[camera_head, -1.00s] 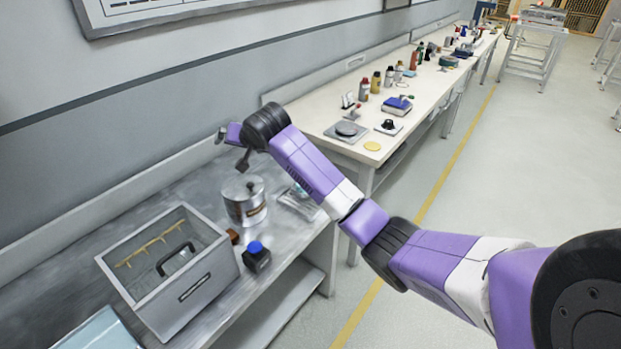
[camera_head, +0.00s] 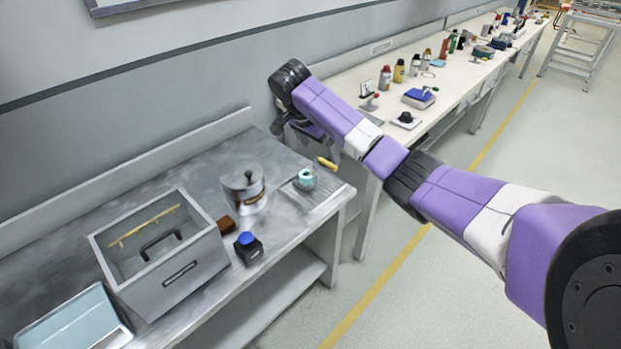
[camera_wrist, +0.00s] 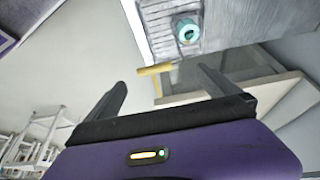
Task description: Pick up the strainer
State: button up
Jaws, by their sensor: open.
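I cannot clearly make out a strainer. A short yellow handle (camera_head: 327,163) shows at the right end of the grey bench; its other end is too unclear to tell whether it belongs to the strainer. In the wrist view the yellow handle (camera_wrist: 155,69) lies ahead of my gripper (camera_wrist: 162,80), roughly between the two spread fingertips and apart from them. My gripper is open and empty. In the head view its fingers are mostly hidden by my arm, above the bench's right end.
A teal ring-shaped item (camera_head: 305,179) stands beside the handle. A metal pot (camera_head: 244,190), a blue-topped black jar (camera_head: 248,248), a grey open box (camera_head: 165,270) and a pale blue tray (camera_head: 70,322) fill the bench leftward. A white table (camera_head: 350,92) with several items stands behind.

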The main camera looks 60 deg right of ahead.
aim_at(325, 161)
jog(key=shift+p+x, duration=0.5)
jog(key=shift+x, duration=2.7)
jog(key=c, duration=1.6)
jog(key=shift+r, duration=0.15)
jog(key=shift+c, duration=0.8)
